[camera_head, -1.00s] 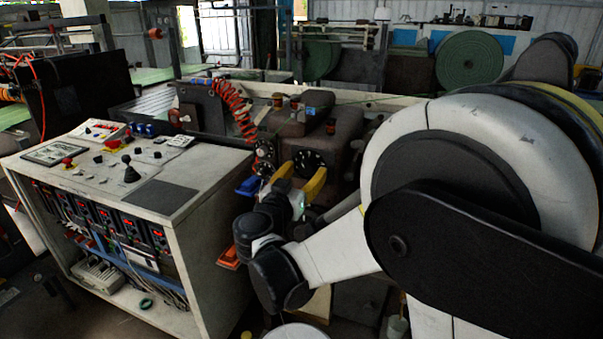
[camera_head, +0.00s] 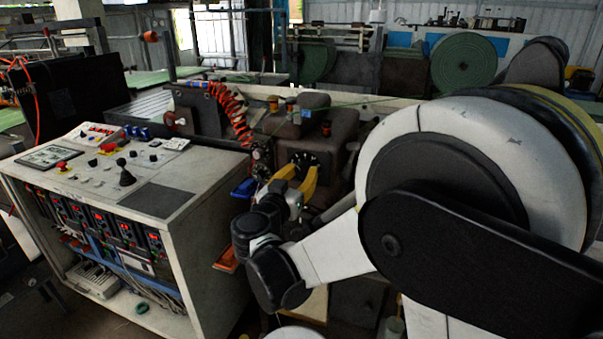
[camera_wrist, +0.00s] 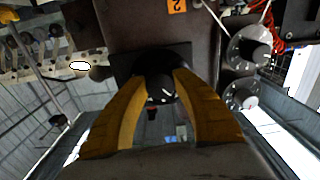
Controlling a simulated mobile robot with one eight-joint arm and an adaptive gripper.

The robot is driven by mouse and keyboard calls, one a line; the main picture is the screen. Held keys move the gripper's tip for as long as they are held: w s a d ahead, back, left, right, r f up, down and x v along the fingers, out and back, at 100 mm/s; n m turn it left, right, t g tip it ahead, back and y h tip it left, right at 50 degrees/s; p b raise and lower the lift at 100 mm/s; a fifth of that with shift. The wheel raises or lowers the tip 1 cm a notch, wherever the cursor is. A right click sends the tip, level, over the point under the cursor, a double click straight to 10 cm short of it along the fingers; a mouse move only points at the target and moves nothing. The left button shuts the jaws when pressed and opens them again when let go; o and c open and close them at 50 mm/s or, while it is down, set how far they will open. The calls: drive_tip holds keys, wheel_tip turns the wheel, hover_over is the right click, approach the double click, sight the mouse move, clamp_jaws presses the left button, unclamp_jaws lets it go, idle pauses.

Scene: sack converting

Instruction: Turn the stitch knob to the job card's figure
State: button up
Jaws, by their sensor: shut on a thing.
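The stitch knob (camera_wrist: 158,87) is dark and round and sits on the brown machine head, with its dark dial (camera_head: 303,158) partly hidden by my fingers in the head view. My gripper (camera_head: 297,173) has yellow fingers that reach up to the dial. In the wrist view my gripper (camera_wrist: 158,77) has one finger on each side of the knob and is shut on it. The knob's pointer and the dial figures are too small and dark to read. I cannot make out a job card with a readable figure.
Two smaller silvery dials, an upper one (camera_wrist: 248,47) and a lower one (camera_wrist: 240,95), sit right of the knob in the wrist view. A control console (camera_head: 165,200) with buttons and a joystick stands left of my arm. A red coiled hose (camera_head: 236,115) hangs behind.

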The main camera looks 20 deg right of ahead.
drive_tip(key=n, duration=0.6)
idle(0.3)
drive_tip(key=shift+n, duration=0.4)
drive_tip(key=o, duration=1.2)
drive_tip(key=shift+d, duration=0.1)
drive_tip(key=shift+s, duration=0.1)
drive_tip(key=v, duration=1.2)
